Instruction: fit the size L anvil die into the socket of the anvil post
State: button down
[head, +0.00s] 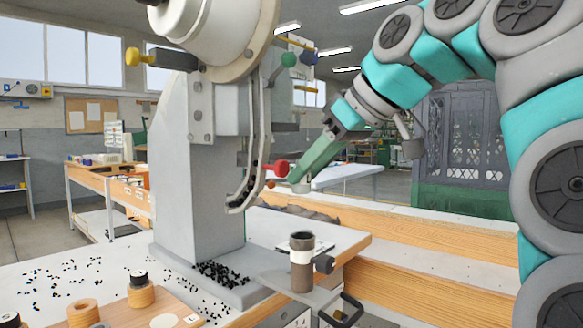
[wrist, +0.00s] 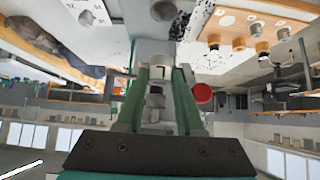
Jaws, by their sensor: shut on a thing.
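My gripper (head: 302,183), with green fingers, is shut on a small metal die (head: 300,187). In the wrist view the die (wrist: 157,74) sits between the two fingertips (wrist: 158,82). Its size mark cannot be read. A round grey post top with a dark opening shows in the wrist view (wrist: 163,11). The inside of the socket is not clear in the head view.
The grey press (head: 195,160) stands just left of my gripper, with a red knob (head: 281,168) close to the fingers. A wooden die board (head: 160,305), with a spot marked L, lies front left. Black eyelets (head: 222,272) lie scattered at the press foot.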

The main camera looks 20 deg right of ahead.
aim_at(309, 192)
jog(key=shift+s+d, duration=0.1)
dwell(0.3)
jog(key=shift+f+b, duration=2.3)
jog(key=shift+f, duration=0.6)
jog(key=shift+f+b, duration=0.65)
jog(key=shift+f, duration=0.6)
dwell(1.5)
jog(key=shift+c, duration=2.3)
grip_release()
jog(key=shift+r+p, duration=2)
jog(key=shift+r, duration=0.55)
